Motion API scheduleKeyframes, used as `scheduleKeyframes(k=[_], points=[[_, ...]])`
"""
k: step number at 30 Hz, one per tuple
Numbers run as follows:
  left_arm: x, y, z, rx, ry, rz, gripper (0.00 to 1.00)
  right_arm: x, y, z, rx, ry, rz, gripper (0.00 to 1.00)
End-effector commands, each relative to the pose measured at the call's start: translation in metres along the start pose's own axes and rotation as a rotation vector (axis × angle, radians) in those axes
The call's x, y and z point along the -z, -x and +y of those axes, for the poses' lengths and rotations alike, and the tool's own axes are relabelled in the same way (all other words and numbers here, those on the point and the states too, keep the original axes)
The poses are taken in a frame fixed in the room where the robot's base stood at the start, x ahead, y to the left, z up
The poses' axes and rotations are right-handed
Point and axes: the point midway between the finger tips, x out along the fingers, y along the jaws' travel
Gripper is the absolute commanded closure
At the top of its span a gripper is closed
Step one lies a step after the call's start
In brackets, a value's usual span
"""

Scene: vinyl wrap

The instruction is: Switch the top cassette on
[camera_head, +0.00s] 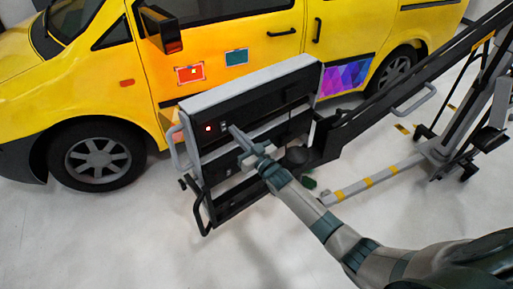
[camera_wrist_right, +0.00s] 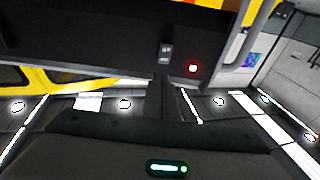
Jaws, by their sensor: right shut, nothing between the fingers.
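The top cassette (camera_head: 265,107) is a dark panel with a pale grey top cover on the stand, in front of the yellow van. Its red light (camera_head: 208,128) glows at the panel's left end. A small switch (camera_head: 224,126) sits just right of the light. In the right wrist view the switch (camera_wrist_right: 165,52) and the lit red light (camera_wrist_right: 193,68) both show on the dark panel. My right gripper (camera_head: 233,129) is shut and empty, its tips close to the switch; I cannot tell whether they touch it. My left gripper is not in view.
A lower cassette (camera_head: 225,165) hangs below the top one. The stand's black boom (camera_head: 405,78) rises to the right, and its base leg with yellow stripes (camera_head: 365,182) lies on the floor. A grey side handle (camera_head: 176,148) juts out left.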

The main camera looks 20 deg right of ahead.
Motion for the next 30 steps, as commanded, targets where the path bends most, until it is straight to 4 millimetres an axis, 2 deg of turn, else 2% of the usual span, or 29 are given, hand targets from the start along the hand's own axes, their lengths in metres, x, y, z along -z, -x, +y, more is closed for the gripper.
scheduleKeyframes(k=[5,11,15,24,30], points=[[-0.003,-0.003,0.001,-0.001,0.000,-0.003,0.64,0.002,0.010,0.000,0.001,0.000,0.001,1.00],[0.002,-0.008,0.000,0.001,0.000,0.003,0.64,0.006,0.024,0.000,0.000,0.000,0.000,1.00],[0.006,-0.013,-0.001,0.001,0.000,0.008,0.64,0.010,0.039,0.000,0.000,0.000,0.000,1.00],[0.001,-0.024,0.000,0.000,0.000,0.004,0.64,0.023,0.079,0.000,0.001,0.001,0.000,1.00],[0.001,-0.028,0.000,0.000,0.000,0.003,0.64,0.029,0.092,0.000,0.000,0.001,0.000,1.00]])
